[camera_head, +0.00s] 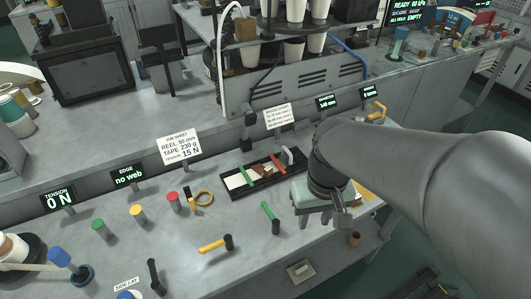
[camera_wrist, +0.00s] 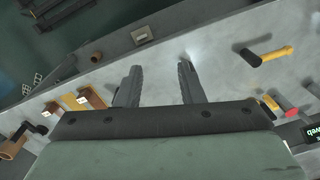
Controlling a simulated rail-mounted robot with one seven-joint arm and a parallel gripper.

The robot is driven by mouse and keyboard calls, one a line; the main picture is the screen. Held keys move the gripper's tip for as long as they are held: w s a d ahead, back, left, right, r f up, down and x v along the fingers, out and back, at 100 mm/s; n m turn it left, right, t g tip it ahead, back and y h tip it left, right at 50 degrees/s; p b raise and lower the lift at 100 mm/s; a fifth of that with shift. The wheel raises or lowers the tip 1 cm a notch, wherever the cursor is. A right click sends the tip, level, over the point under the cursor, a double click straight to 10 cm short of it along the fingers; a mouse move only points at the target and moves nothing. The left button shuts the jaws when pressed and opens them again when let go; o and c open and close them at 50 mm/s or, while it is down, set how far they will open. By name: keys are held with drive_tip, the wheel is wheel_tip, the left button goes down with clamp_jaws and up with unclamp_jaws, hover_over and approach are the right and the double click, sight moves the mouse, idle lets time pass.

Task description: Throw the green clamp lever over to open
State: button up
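The green clamp lever (camera_head: 267,210) stands on the grey bench in the head view, in front of the black tray. Its green handle slants up and left from a dark post. My gripper (camera_head: 341,215) hangs to the right of the lever, apart from it, close to the bench's front edge. In the wrist view my gripper (camera_wrist: 158,75) shows two dark fingers spread apart with nothing between them. I cannot make out the green lever in the wrist view.
A yellow-handled lever (camera_head: 213,244) stands left of the green one; it also shows in the wrist view (camera_wrist: 272,55). Behind is a black tray (camera_head: 232,193) with red and green strips. Red (camera_head: 172,197), yellow (camera_head: 137,211) and green (camera_head: 98,225) knobs stand further left.

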drive_tip(key=w+a+r+n+y+p, duration=0.1)
drive_tip(key=w+a+r+n+p, duration=0.1)
drive_tip(key=w+r, duration=0.3)
drive_tip(key=w+a+r+n+y+p, duration=0.1)
drive_tip(key=w+a+r+p, duration=0.15)
drive_tip(key=w, duration=0.35)
approach(270, 211)
drive_tip(key=shift+g, duration=0.4)
drive_tip(key=x, duration=0.8)
drive_tip(key=shift+w+p, duration=0.25)
drive_tip(key=shift+p, duration=0.05)
clamp_jaws()
